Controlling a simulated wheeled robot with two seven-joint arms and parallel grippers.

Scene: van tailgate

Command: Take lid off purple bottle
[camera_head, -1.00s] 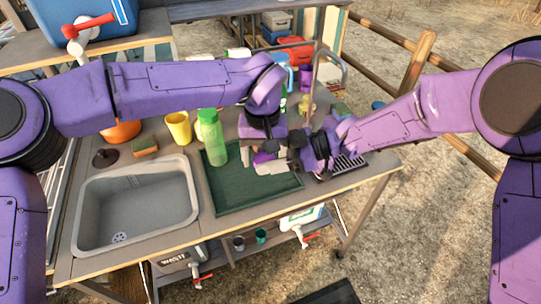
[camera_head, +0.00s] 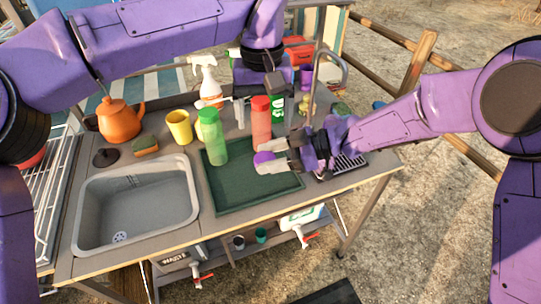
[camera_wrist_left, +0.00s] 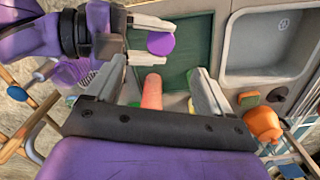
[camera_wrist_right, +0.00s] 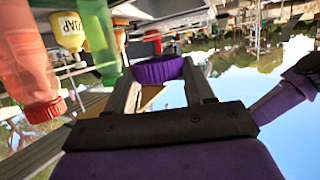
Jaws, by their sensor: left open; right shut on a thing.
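My right gripper (camera_head: 266,158) is shut on a round purple lid (camera_head: 263,157) above the dark green tray (camera_head: 240,190). The right wrist view shows the lid's ribbed side (camera_wrist_right: 157,71) between the fingers, with no bottle body seen attached. The left wrist view shows its flat round top (camera_wrist_left: 160,43). My left gripper (camera_head: 259,101) is open, pointing down above the red bottle (camera_head: 261,126); this bottle also shows between its fingers in the left wrist view (camera_wrist_left: 152,92). I cannot make out a purple bottle body in any view.
A green bottle (camera_head: 212,143) stands on the tray's left part. The sink (camera_head: 135,215), a yellow cup (camera_head: 180,127), an orange teapot (camera_head: 119,121) and a spray bottle (camera_head: 209,82) are to the left. A faucet (camera_head: 330,62) rises behind my right gripper. The tray's front is clear.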

